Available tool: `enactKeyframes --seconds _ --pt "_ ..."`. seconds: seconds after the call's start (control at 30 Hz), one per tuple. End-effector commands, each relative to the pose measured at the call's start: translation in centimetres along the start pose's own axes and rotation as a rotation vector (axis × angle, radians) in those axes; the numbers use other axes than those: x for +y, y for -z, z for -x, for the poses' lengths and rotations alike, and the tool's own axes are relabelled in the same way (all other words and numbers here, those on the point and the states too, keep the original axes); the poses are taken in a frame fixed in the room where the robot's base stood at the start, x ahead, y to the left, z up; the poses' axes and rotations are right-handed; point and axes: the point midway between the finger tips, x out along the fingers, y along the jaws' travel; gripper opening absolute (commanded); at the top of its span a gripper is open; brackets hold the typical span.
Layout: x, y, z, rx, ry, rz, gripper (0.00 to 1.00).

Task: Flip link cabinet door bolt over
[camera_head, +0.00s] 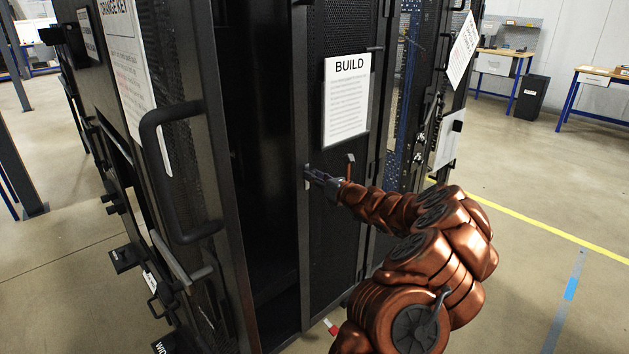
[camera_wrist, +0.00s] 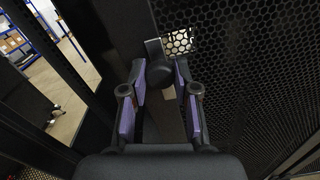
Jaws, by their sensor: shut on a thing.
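The black mesh cabinet door (camera_head: 330,235) carries a sheet headed BUILD. The door bolt (camera_wrist: 160,74) is a dark, rounded piece at the door's left edge in the wrist view, beside a pale metal plate (camera_wrist: 178,42). My gripper (camera_wrist: 161,75) has purple-padded fingers, one on each side of the bolt, and is shut on it. In the head view my gripper (camera_head: 311,176) reaches the door's left edge below the sheet and hides most of the bolt.
A dark rack frame with a large loop handle (camera_head: 165,175) stands at the left. A dark gap lies between it and the door. More rack doors stand behind. Open floor (camera_head: 540,200) and workbenches (camera_head: 498,62) are at the right.

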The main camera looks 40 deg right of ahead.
Motion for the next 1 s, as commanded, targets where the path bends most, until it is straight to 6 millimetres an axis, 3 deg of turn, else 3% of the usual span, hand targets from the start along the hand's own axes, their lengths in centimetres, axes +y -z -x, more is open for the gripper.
enactKeyframes --seconds 0.27,0.3,0.53,0.87,1.0 --pt "0.1 -0.6 0.0 -0.008 -0.001 -0.001 0.0" --pt "0.1 -0.7 0.0 -0.008 -0.001 -0.001 0.31" --pt "0.1 -0.5 0.0 -0.005 -0.001 -0.002 0.55" --pt "0.1 -0.4 0.1 -0.004 0.0 -0.002 0.55" --pt "-0.1 -0.4 1.1 -0.004 0.001 -0.005 0.55"
